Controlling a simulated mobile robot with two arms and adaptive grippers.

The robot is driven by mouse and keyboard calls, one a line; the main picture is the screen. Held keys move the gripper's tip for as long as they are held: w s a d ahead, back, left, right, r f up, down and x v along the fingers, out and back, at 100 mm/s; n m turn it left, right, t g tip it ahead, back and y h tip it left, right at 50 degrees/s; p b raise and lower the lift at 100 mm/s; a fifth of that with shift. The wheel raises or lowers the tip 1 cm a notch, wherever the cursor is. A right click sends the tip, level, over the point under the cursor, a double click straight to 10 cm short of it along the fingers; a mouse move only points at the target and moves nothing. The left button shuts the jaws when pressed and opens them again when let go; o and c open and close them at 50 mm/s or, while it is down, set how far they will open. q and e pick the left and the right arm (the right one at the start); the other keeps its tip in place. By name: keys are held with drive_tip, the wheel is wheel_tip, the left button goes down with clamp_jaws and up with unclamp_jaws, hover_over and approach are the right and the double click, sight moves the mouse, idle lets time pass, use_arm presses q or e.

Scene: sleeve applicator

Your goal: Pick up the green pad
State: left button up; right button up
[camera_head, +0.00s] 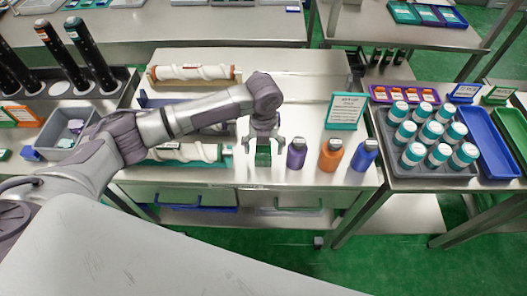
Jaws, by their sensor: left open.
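A small dark green block, which looks like the green pad (263,158), is at the front of the steel table, left of the purple bottle. My left gripper (263,147) points down over it, open, with one finger on each side. The gripper hides the pad's upper part. I cannot tell whether the fingers touch it. My right gripper is not in view.
A purple bottle (297,153), an orange bottle (331,154) and a blue bottle (364,155) stand close to the right. A green-framed sign (345,111) stands behind them. White rollers (194,72) lie on the left.

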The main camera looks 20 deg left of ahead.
sight(263, 153)
use_arm(q)
wheel_tip(263, 153, down, 2)
drive_tip(key=shift+s+f+p, duration=0.1)
drive_tip(key=shift+f+p, duration=0.15)
drive_tip(key=shift+p, duration=0.05)
drive_tip(key=shift+f, duration=0.55)
drive_tip(key=c, duration=1.2)
drive_tip(key=shift+c, duration=0.2)
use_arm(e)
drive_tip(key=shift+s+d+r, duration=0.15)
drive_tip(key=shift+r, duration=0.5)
use_arm(q)
drive_tip(key=shift+r, duration=0.1)
drive_tip(key=shift+r, duration=0.55)
wheel_tip(263, 153, up, 3)
drive_tip(key=shift+f+b, duration=0.1)
drive_tip(key=shift+b, duration=0.7)
drive_tip(key=s+d+r+b, duration=0.1)
drive_tip(key=s+r, duration=0.6)
drive_tip(key=s, duration=0.4)
drive_tip(key=shift+s+d+b, duration=0.2)
drive_tip(key=shift+d+b, duration=0.1)
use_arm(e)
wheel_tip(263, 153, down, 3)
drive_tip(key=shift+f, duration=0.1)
